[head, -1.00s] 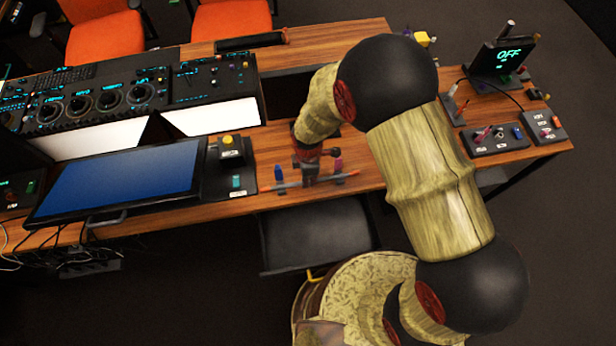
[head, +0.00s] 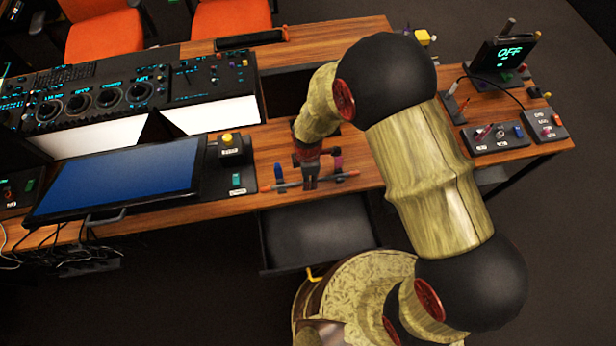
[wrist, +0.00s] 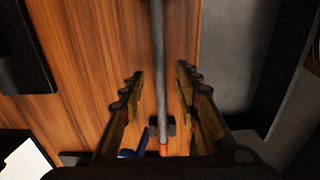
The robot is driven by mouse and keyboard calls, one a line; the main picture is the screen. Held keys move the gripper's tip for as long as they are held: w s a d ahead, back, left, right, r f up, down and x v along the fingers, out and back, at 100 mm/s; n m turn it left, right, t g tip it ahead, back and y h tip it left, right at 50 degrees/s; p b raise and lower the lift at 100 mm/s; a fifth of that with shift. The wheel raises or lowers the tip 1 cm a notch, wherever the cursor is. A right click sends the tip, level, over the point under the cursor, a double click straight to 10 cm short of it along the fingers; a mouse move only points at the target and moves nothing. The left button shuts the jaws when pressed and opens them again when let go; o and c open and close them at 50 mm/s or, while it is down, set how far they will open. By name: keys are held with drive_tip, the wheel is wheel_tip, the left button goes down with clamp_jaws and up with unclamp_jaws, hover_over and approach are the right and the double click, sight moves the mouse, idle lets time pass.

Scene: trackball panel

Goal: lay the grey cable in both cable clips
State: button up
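The grey cable (head: 292,185) lies along the front of the wooden desk, running left to right. In the wrist view the cable (wrist: 159,70) runs straight between my fingers and has an orange end. A small dark block, which looks like a cable clip (wrist: 168,129), sits by that end; whether the cable is seated in it I cannot tell. The other clip is not clear. My gripper (head: 310,182) points down over the middle of the cable. In the wrist view its fingers (wrist: 157,80) are apart, one on each side of the cable, with gaps showing.
A box with a yellow button (head: 229,145) is to the left, beside a monitor (head: 120,183). A dark drawer (head: 315,235) juts out below the desk's front edge.

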wheel_tip(320, 180, up, 12)
idle(0.6)
